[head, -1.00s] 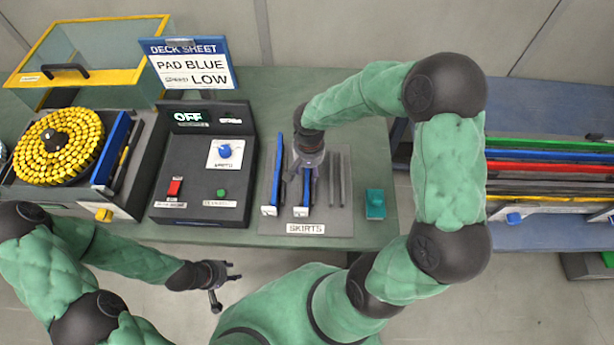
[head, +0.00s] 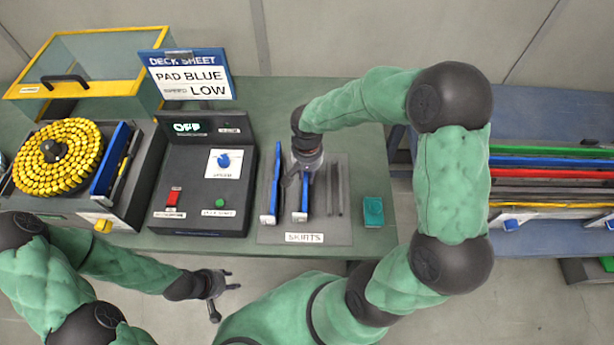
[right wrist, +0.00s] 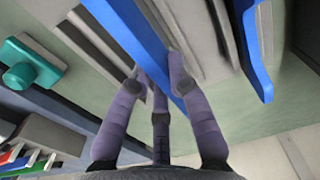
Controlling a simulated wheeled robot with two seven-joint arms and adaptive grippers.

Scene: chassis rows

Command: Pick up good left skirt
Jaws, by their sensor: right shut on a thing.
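Two long blue skirts with white front ends stand side by side on the grey skirts board (head: 335,235): a left one (head: 275,190) and a right one (head: 302,205). My right gripper (head: 304,172) reaches down over the right one. In the right wrist view its fingers (right wrist: 160,95) are shut on this blue skirt (right wrist: 140,38), and the other blue skirt (right wrist: 253,45) stands apart to the right. Any marks on the white ends are too small to read. My left gripper (head: 224,287) is empty with fingers apart, in front of the table edge.
Dark grey strips (head: 335,190) lie right of the blue skirts, then a teal block (head: 373,211). Left stand a control box (head: 200,185) reading OFF and a unit with a yellow-studded disc (head: 60,160). A blue table (head: 545,105) with coloured bars is at right.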

